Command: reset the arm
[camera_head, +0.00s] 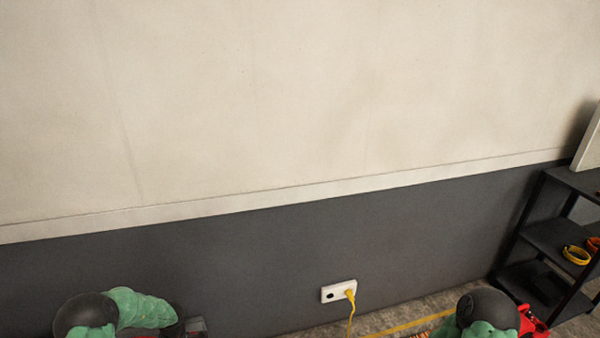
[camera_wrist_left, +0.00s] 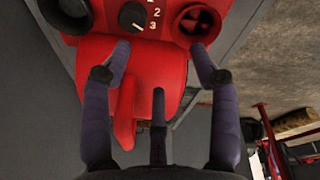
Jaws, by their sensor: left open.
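My left gripper (camera_wrist_left: 159,58) shows in the left wrist view with its dark fingers spread and nothing held between them. A red machine (camera_wrist_left: 150,70) is in front of the fingers, with a black dial (camera_wrist_left: 132,15) marked 2 and 3 and dark round openings at its top. A red lever-like part (camera_wrist_left: 124,115) hangs beside the left finger; I cannot tell if they touch. In the head view, parts of my two green-covered arms show at the bottom edge. My right gripper is not seen.
A white wall socket (camera_head: 338,291) holds a yellow plug and cord (camera_head: 351,302) low on the grey wall. A black shelf rack (camera_head: 550,240) with a yellow ring (camera_head: 576,255) stands at the right. A red object (camera_head: 532,322) is partly visible near its foot.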

